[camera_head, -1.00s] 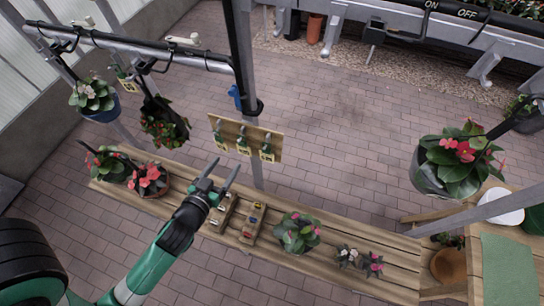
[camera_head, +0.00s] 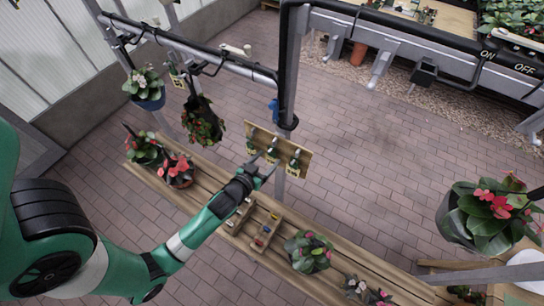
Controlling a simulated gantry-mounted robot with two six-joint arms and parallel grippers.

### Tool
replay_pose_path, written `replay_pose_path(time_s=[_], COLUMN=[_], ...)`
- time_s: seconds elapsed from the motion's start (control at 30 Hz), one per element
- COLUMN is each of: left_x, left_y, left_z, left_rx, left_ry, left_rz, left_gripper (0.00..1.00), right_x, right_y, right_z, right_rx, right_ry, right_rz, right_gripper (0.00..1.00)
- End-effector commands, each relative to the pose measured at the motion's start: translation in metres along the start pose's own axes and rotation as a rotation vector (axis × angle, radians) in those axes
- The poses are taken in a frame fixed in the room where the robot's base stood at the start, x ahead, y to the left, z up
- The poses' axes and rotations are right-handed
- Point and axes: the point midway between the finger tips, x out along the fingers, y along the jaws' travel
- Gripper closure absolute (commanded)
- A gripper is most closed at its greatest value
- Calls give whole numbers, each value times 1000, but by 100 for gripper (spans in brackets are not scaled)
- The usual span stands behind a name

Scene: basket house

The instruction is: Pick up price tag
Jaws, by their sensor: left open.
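Small yellow-green price tags hang in a row on a wooden board fixed to the metal post. The left tag (camera_head: 250,147), the middle tag (camera_head: 271,155) and the right tag (camera_head: 293,165) each hang below a dark clip. My left gripper (camera_head: 265,164) is open, with its fingers pointing up at the board around the lower left and middle tags. I cannot tell whether it touches a tag. My right gripper is not in view.
Below my gripper a slatted wooden bench (camera_head: 330,250) holds potted plants and small wooden trays (camera_head: 262,228). Hanging pots (camera_head: 202,122) are left of the board, under a dark rail (camera_head: 185,50). The brick floor (camera_head: 370,140) to the right is open.

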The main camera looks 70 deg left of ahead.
Motion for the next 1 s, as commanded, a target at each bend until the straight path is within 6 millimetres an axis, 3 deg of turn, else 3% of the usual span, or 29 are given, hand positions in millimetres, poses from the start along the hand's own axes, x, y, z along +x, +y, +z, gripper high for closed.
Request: replay_pose_path(time_s=[0.1, 0.33, 0.53, 0.57, 0.83, 1.0], left_x=[13, 14, 14, 14, 13, 8], left_y=[0, 0, 0, 0, 0, 0], left_z=[0, 0, 0, 0, -2, -17], left_rx=[1, 0, 0, 0, 0, -1], left_ry=[0, 0, 0, 1, 1, 3], left_rz=[-1, 0, 0, 0, 0, 0], left_gripper=[28, 29, 65, 67, 67, 67], right_x=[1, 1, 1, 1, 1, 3], right_y=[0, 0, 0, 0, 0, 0], right_z=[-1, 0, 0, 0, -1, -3], right_rx=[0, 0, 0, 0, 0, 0], right_ry=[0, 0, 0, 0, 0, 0], right_rz=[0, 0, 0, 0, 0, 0], right_gripper=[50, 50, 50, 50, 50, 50])
